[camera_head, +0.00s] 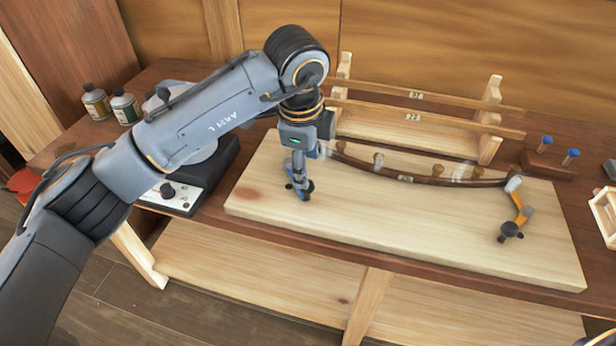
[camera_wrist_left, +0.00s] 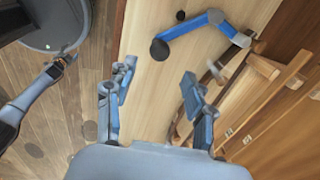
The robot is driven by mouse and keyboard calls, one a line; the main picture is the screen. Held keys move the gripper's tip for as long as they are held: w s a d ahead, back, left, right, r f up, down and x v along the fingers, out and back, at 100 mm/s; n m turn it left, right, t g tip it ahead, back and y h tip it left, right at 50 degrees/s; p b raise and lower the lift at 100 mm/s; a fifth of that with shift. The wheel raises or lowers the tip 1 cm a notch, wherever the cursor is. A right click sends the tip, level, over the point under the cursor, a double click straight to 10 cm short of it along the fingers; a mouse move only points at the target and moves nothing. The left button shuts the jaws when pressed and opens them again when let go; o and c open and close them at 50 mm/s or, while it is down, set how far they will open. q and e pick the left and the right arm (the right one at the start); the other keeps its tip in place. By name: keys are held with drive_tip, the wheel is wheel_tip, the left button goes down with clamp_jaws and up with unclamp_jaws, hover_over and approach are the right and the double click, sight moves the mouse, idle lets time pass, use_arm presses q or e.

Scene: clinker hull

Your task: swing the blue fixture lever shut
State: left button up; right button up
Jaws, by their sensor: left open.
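The blue fixture lever (camera_wrist_left: 188,27) shows in the left wrist view as a bent blue bar on the board, from a clamp (camera_wrist_left: 240,40) at the strip's end to a black round knob (camera_wrist_left: 160,50). In the head view my gripper hides most of it. My left gripper (camera_head: 299,178) points down over the board's left part. In the left wrist view its fingers (camera_wrist_left: 158,74) are apart with nothing between them, and the knob shows just beyond the gap. I cannot tell whether they touch it. My right gripper (camera_wrist_left: 66,57) seems to show small at the left there.
A curved dark strip (camera_head: 405,178) with several wooden pegs lies along the pale board (camera_head: 400,230). An orange lever (camera_head: 521,212) sits at its right end. A wooden rack (camera_head: 420,120) stands behind. A grey-and-white device (camera_head: 185,192) and bottles (camera_head: 96,101) are at left.

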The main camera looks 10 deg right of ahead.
use_arm(q)
drive_tip(key=shift+s+a+r, duration=0.1)
drive_tip(key=shift+s+r, duration=0.05)
drive_tip(key=shift+r, duration=0.6)
drive_tip(key=shift+s+r, duration=0.1)
drive_tip(key=shift+r, duration=0.65)
